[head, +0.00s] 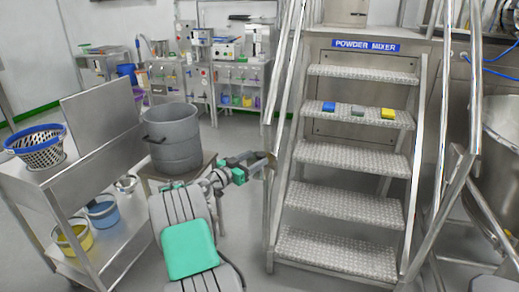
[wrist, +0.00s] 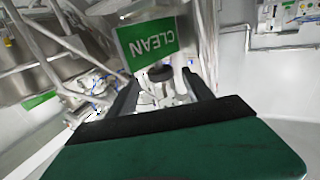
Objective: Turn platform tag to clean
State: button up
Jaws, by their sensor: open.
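The platform tag (wrist: 147,42) shows in the wrist view as a green plate with the word CLEAN, upside down in that picture. It is just beyond my fingertips. A dark round piece (wrist: 160,73) sits at its lower edge, between my fingers in the picture; I cannot tell whether they touch it. My gripper (wrist: 162,88) is open, with one dark finger on each side. In the head view my gripper (head: 268,162) is at the left rail of the stairs. I cannot make out the tag there.
Metal stairs (head: 342,205) under a POWDER MIXER sign (head: 365,46) stand right of my arm. Blue, grey and yellow blocks lie on one step. A grey bin (head: 174,138) and a steel cart (head: 100,180) with a blue-rimmed basket (head: 38,146) stand left.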

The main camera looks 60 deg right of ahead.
jog(key=x, duration=0.7)
grip_shut()
dwell(0.5)
